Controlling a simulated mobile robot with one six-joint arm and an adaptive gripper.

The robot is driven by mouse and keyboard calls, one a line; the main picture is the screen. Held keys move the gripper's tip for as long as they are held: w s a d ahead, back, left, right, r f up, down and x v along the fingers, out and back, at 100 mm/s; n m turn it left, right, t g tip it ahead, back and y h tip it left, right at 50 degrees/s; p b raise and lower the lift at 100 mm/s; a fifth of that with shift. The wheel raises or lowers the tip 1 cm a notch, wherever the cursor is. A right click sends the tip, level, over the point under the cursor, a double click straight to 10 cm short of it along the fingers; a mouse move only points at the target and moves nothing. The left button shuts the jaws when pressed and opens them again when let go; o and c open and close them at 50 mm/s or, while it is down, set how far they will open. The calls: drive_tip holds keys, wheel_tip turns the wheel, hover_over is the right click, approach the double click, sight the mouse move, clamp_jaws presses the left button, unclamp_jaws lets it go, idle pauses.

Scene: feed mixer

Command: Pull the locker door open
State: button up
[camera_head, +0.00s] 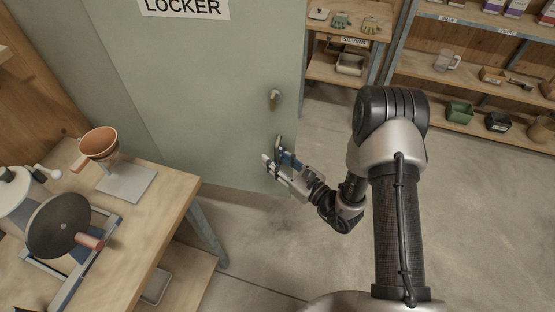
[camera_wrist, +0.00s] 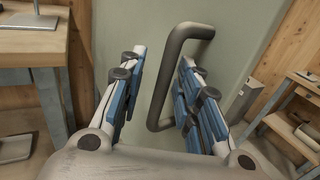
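The grey-green locker door (camera_head: 215,110) stands upright left of centre in the head view, under a LOCKER sign (camera_head: 185,7). It also fills the middle of the wrist view (camera_wrist: 135,20). A dark bar handle (camera_wrist: 172,75) stands out from it in the wrist view; in the head view my gripper largely hides it. My gripper (camera_head: 272,151) is at the handle, near the door's right edge. Its blue-padded fingers are apart, with the handle between them, nearer the right finger. I cannot tell whether they touch. A small knob or latch (camera_head: 274,99) sits above the handle.
A wooden bench (camera_head: 150,235) with a grinder-like machine (camera_head: 60,225) and a funnel (camera_head: 99,143) stands at the left, close to the door. Shelves (camera_head: 480,75) stand at the back right. The concrete floor (camera_head: 470,220) to the right is clear.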

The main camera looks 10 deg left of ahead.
drive_tip(key=shift+s, duration=0.1)
drive_tip(key=v, duration=1.2)
